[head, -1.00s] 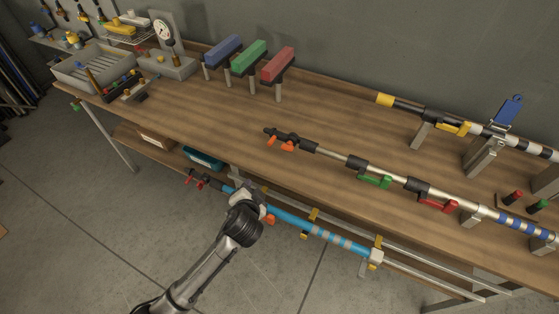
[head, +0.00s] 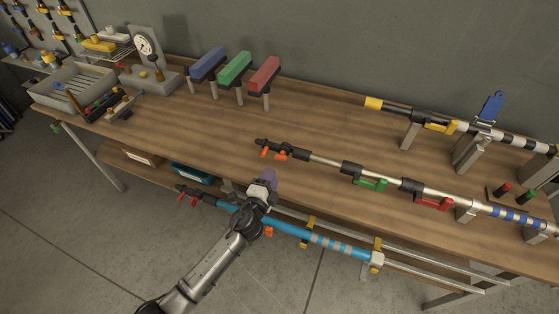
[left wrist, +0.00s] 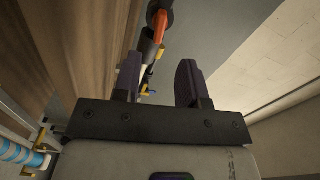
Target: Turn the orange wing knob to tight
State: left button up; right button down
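An orange wing knob (head: 281,155) hangs under the black left end of the silver pole (head: 326,161) above the bench. Its wings show as two small orange pieces. My left gripper (head: 269,177) is just in front of and below it, apart from it, fingers pointing up toward the bench. In the left wrist view the two dark purple fingers (left wrist: 159,82) stand apart with nothing gripped. An orange-red curved part (left wrist: 156,14) shows beyond them at the top; I cannot tell if it is the knob. My right gripper is not in view.
A blue pole (head: 290,229) with another orange part (head: 268,231) runs along the bench front, partly behind my arm. Green (head: 370,184) and red (head: 433,204) levers sit along the silver pole. The wooden bench top (head: 200,130) behind the pole's left end is clear.

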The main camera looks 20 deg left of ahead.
aim_at(280, 160)
pick_arm(q)
jog(key=w+b, duration=0.1)
jog(key=w, duration=0.7)
jog(key=shift+w+b, duration=0.1)
jog(key=shift+b, duration=0.3)
jog(key=shift+c, duration=0.8)
grip_shut()
